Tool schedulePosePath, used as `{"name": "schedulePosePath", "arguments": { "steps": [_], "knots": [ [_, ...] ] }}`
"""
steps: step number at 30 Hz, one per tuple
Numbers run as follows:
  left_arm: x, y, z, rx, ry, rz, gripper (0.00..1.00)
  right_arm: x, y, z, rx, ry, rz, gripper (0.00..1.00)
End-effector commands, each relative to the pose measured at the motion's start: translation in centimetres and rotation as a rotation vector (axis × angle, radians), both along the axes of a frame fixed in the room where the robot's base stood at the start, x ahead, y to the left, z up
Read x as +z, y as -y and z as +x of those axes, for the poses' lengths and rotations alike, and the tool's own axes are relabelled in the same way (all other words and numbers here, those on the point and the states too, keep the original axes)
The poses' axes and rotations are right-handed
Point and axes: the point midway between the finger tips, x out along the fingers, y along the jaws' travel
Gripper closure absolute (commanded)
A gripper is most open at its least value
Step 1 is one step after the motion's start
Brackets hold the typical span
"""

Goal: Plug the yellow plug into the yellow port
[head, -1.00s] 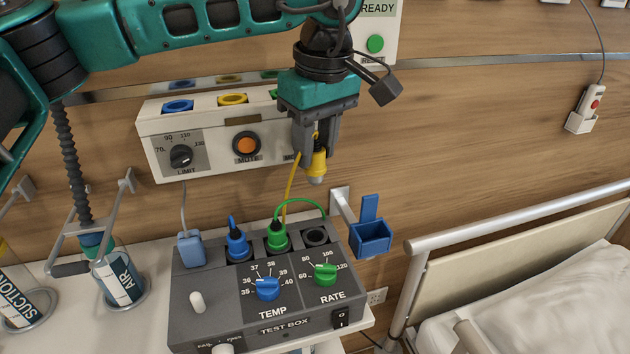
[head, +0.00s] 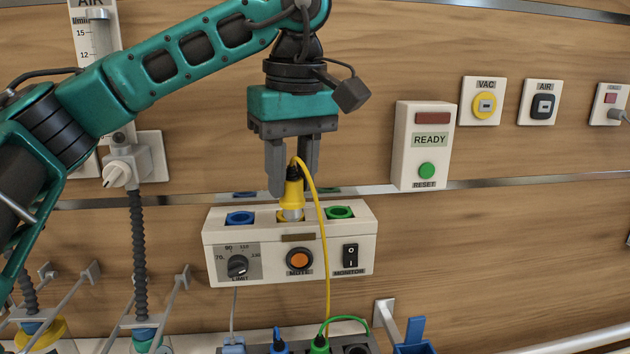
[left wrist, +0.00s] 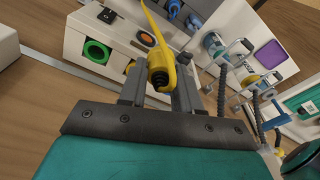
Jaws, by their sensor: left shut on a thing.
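The yellow plug (head: 292,194) hangs upright, silver tip down, between the fingers of my left gripper (head: 291,180), which is shut on it. The yellow port (head: 281,215) is the middle one on top of the white box (head: 215,254), between a blue port (head: 240,218) and a green port (head: 339,212). The plug's tip overlaps the yellow port in the head view and hides part of it; I cannot tell whether it has entered. The left wrist view shows the plug (left wrist: 158,66) beside the partly hidden yellow port (left wrist: 130,67). My right gripper is not in view.
The yellow cable (head: 327,250) loops over the plug and hangs in front of the white box. Below are the grey test box (head: 257,349) with blue and green plugs, and a blue holder (head: 412,335). A READY panel (head: 423,146) is on the wall at right.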

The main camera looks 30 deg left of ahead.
Motion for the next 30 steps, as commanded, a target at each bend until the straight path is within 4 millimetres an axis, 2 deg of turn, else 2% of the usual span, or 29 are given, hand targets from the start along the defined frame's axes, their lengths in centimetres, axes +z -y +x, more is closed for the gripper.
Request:
{"name": "schedulePosePath", "arguments": {
  "steps": [24,30],
  "knots": [
    [-0.8,-4.4,6.6,0.004,-0.001,-0.001,0.97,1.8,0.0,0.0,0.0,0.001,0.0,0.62],
    [-2.0,-4.7,7.1,0.001,0.0,0.0,0.97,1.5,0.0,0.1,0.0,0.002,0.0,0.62]
  ]
}}
